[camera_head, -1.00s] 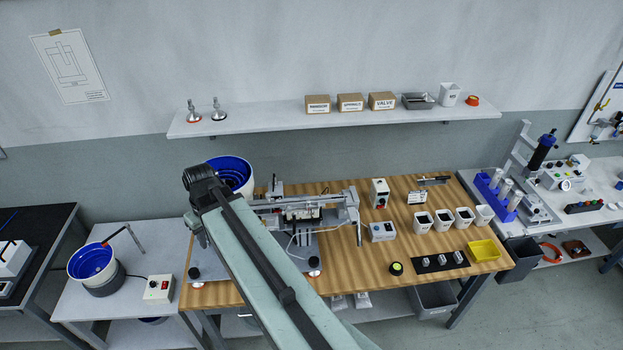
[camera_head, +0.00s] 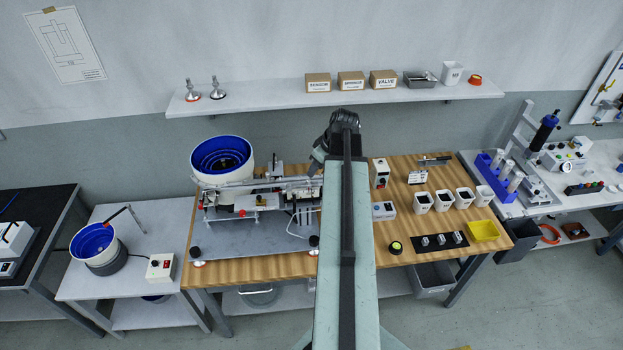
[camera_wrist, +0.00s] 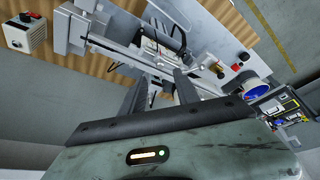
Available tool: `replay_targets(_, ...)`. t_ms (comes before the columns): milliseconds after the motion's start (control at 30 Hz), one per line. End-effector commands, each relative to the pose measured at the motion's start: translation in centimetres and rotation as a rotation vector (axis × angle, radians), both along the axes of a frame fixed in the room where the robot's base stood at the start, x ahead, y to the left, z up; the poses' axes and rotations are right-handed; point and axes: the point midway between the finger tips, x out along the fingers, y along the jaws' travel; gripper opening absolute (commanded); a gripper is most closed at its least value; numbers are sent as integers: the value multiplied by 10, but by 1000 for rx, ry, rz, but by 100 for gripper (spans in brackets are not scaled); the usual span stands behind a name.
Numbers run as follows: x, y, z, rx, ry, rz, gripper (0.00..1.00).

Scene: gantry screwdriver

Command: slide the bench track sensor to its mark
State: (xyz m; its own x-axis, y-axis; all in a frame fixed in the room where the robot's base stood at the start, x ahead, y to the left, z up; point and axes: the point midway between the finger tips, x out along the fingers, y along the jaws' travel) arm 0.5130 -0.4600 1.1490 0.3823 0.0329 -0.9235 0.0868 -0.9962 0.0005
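A gantry machine with a long rail, the bench track (camera_head: 270,186), stands on a grey plate on the wooden bench. It also shows in the wrist view (camera_wrist: 125,52), running diagonally beyond my fingers. I cannot single out the track sensor or its mark; small fittings on the track are too small to tell apart. My gripper (camera_wrist: 161,94) is open, with two dark fingers apart and nothing clearly held between them. In the head view my arm covers the right end of the track and hides the fingertips. I cannot tell whether they touch anything.
A blue-lined bowl feeder (camera_head: 221,160) stands at the machine's back left. A shelf (camera_head: 300,98) runs along the wall. The front bench edge is mostly clear.

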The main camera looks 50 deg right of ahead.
Motion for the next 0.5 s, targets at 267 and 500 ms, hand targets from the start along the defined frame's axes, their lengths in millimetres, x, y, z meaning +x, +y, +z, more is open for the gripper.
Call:
replay_targets(267,18,1,-53,0,0,0,37)
replay_targets(500,26,2,-66,-1,1,-1,37)
